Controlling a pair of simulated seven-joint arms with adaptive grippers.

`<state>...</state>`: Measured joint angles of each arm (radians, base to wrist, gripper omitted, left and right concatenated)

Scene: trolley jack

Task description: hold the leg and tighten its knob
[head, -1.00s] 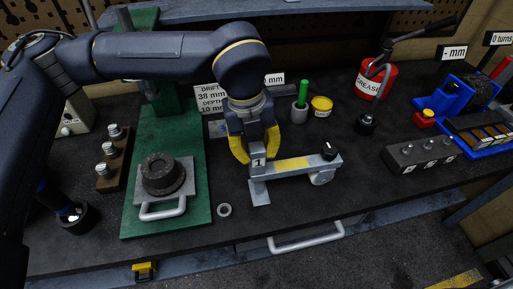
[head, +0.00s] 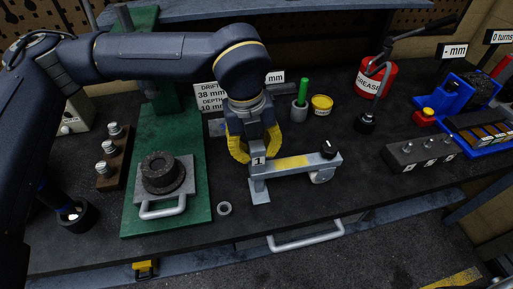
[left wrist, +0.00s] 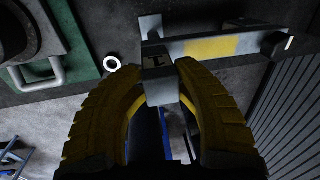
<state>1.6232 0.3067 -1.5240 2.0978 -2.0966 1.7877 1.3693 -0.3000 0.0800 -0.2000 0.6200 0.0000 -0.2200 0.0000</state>
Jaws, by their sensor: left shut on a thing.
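A grey leg (head: 290,165) with a yellow band lies along the bench, and a post marked 1 (head: 258,162) stands at its left end above a foot plate. A black knob (head: 328,149) sits on its right end; the knob also shows in the left wrist view (left wrist: 275,45). My left gripper (head: 254,152) reaches down from above. Its yellow fingers are shut on the marked post, one on each side, as the left wrist view (left wrist: 160,82) shows. The knob is untouched. My right gripper is out of view.
A green press base (head: 195,210) with a dark round block stands to the left. A loose metal ring (head: 224,208) lies near the foot plate. A green-handled tool (head: 301,100), yellow tin (head: 321,105) and grey block (head: 420,152) stand behind and right. The bench front is mostly clear.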

